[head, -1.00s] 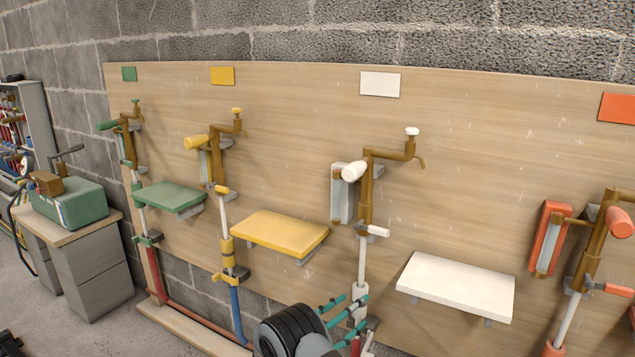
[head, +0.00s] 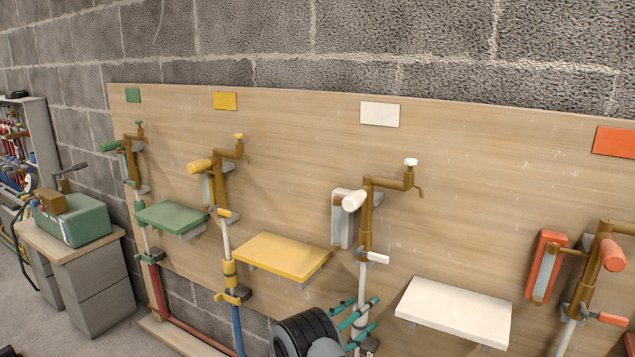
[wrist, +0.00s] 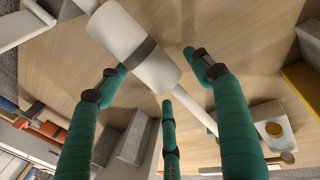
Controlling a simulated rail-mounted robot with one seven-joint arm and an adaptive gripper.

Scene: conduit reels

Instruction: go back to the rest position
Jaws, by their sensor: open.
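My gripper (head: 366,312) has teal fingers and stands open at the lower middle of the head view, in front of the white station's pipe (head: 362,283). In the wrist view, my gripper (wrist: 160,80) has its teal fingers spread apart. A white pipe with a thick white sleeve (wrist: 130,45) and a grey band crosses the picture behind and between the fingers. I cannot tell whether any finger touches it. Nothing is visibly held.
A wooden board (head: 290,135) carries brown valve fittings with green, yellow, white and orange handles. A white shelf (head: 455,312), a yellow shelf (head: 283,256) and a green shelf (head: 172,215) jut out from it. A grey cabinet (head: 90,290) with a green box stands at left.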

